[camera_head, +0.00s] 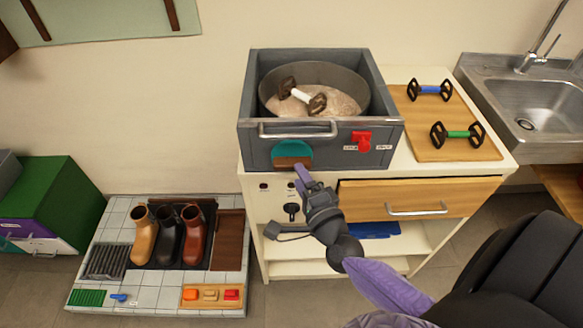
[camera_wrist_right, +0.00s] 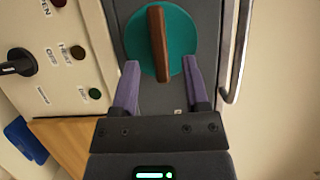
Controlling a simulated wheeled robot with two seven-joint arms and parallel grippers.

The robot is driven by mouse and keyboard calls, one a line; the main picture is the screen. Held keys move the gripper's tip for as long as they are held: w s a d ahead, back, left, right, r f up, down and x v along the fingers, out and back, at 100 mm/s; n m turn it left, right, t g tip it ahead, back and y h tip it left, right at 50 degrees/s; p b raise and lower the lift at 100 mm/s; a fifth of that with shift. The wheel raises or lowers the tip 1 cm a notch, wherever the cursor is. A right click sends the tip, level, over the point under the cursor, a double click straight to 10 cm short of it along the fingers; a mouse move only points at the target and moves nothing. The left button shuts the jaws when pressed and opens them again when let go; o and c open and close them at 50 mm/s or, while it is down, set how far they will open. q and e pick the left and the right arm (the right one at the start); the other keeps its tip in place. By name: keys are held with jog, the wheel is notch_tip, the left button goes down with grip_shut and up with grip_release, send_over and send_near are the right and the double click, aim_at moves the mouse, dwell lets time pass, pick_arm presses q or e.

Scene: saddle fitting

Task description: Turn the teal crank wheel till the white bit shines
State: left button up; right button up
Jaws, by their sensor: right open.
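The teal crank wheel (camera_head: 290,149) is on the front of a grey box; its brown bar handle (camera_head: 291,161) lies across it. In the right wrist view the wheel (camera_wrist_right: 184,42) is close, with the handle (camera_wrist_right: 158,45) between my fingertips. My right gripper (camera_head: 301,173) is open; its purple fingers (camera_wrist_right: 161,66) stand either side of the handle's near end, contact unclear. The white bit (camera_head: 302,95) lies tilted in the round tub (camera_head: 315,74) on sandy-looking filling; its middle is white, its ends brown and dull. My left gripper is not in view.
A red switch (camera_head: 361,141) and a metal bar handle (camera_head: 298,131) are on the box front. Blue (camera_head: 430,90) and green (camera_head: 458,134) bits lie on a wooden board (camera_head: 425,145). A drawer (camera_head: 420,196) is below; a sink (camera_head: 530,120) is at right.

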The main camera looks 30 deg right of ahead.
aim_at(292, 161)
jog(key=w, duration=0.3)
jog(key=shift+d, duration=0.2)
grip_shut()
